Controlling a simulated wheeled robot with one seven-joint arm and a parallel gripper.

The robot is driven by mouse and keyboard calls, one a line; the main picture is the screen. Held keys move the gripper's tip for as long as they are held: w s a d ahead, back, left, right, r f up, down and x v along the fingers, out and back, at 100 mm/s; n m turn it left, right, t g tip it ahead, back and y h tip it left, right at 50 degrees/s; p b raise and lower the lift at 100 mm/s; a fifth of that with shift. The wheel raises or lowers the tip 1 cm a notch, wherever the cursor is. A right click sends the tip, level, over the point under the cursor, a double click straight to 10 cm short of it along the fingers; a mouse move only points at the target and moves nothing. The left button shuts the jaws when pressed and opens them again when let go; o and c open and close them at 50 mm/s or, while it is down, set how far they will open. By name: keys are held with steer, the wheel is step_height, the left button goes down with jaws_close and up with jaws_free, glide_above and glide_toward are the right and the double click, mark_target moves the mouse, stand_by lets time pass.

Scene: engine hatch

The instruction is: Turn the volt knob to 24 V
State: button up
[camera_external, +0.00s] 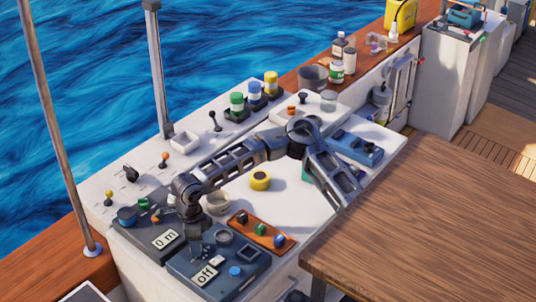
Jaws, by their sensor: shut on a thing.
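A dark blue-grey panel box (246,282) stands at the front of the white console, with a white display (206,275) reading "off". My gripper (196,252) points down over the left back part of this box, just behind the display. It is shut on a knob there, which I take for the volt knob. The fingers hide most of the knob, so its pointer and marks cannot be read. The box also carries a round dark dial (223,236), a square dark part (247,254) and a blue button (235,271).
A second box with a "0 m" display (165,240) stands close on the left. An orange-brown tray (262,231) with coloured knobs lies to the right. A yellow roll (260,180) sits behind it. A wooden table (430,200) fills the right front.

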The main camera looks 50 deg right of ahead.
steer(key=shift+w+r+m, duration=0.15)
steer(key=shift+m, duration=0.15)
steer(key=o, duration=1)
steer(key=r, duration=0.3)
steer(key=r+p, duration=0.1)
steer(key=r, duration=0.3)
steer(key=shift+d+r, duration=0.2)
steer(key=shift+r, duration=0.1)
